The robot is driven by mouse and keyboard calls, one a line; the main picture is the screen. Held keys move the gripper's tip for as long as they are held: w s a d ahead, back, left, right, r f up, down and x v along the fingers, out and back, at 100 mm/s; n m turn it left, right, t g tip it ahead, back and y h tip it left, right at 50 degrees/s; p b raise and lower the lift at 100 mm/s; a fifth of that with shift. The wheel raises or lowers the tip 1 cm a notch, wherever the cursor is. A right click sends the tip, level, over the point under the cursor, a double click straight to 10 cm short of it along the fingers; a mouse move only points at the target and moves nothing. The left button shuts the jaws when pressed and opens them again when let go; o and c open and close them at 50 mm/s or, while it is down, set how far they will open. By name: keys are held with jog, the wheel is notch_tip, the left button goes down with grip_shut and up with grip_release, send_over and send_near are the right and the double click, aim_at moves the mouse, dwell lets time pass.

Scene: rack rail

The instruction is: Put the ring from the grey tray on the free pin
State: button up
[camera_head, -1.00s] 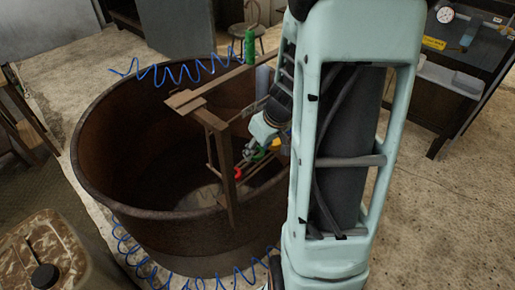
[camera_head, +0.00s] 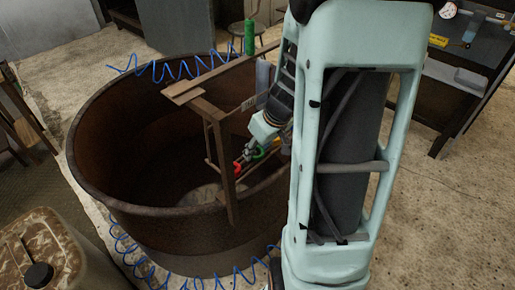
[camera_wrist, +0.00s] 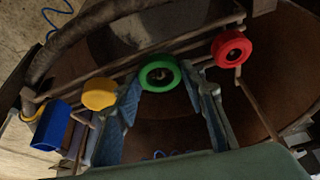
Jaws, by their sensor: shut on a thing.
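My gripper (camera_wrist: 160,80) is shut on a green ring (camera_wrist: 158,84), held between its two blue-grey fingers in front of a brown rail. The ring's hole faces the wrist camera; whether a pin is inside it, I cannot tell. A red ring (camera_wrist: 231,48) sits on the rack to its right and a yellow ring (camera_wrist: 98,94) to its left. In the head view my gripper (camera_head: 250,153) is low beside the rack, near the red ring (camera_head: 238,169), with the green ring (camera_head: 260,153) at it. I cannot make out the grey tray or a free pin.
The rusty round tub (camera_head: 90,165) surrounds the rack, whose brown post (camera_head: 227,175) stands close to my gripper. A blue part (camera_wrist: 52,126) is at the left in the wrist view. A green cylinder (camera_head: 250,40) stands at the far rim.

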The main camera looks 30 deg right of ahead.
jog(key=shift+f, duration=0.1)
dwell(0.3)
jog(key=o, duration=1.2)
